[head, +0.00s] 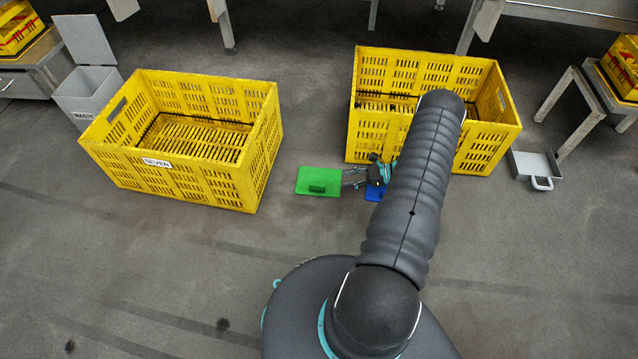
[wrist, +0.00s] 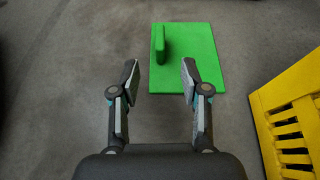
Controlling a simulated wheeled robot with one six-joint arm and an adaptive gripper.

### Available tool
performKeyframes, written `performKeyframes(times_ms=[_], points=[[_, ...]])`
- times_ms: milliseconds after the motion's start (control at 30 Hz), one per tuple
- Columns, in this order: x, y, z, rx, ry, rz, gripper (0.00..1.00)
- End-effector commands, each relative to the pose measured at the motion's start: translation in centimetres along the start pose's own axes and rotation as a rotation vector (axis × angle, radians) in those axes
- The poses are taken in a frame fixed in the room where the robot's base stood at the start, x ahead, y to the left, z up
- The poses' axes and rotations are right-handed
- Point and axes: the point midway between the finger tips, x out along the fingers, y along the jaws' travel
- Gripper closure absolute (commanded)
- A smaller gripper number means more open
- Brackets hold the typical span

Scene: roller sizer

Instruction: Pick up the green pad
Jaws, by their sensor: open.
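The green pad (head: 308,181) lies flat on the grey floor between the two yellow crates. It has a raised green block, like a handle, on its top. In the wrist view the pad (wrist: 205,45) is ahead of my gripper, with the upright block (wrist: 159,44) near its left edge. My gripper (wrist: 160,75) is open and empty, its fingers apart, short of the block. In the head view my gripper (head: 356,178) is just right of the pad. A blue pad (head: 375,191) lies partly hidden under my gripper and arm.
A yellow crate labelled SEVEN (head: 165,172) stands left, and another yellow crate (head: 478,157) stands right behind my arm. A crate (wrist: 272,130) shows at right in the wrist view. A grey waste bin (head: 90,92) and a dustpan (head: 533,165) are farther out.

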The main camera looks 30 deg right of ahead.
Motion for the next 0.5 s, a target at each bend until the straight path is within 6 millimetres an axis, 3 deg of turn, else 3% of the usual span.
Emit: performKeyframes(times_ms=[167,500], points=[[1.2,0.2,-0.8,0.017,-0.009,-0.012,0.54],[7.0,0.1,-0.7,0.016,-0.008,-0.009,0.54]])
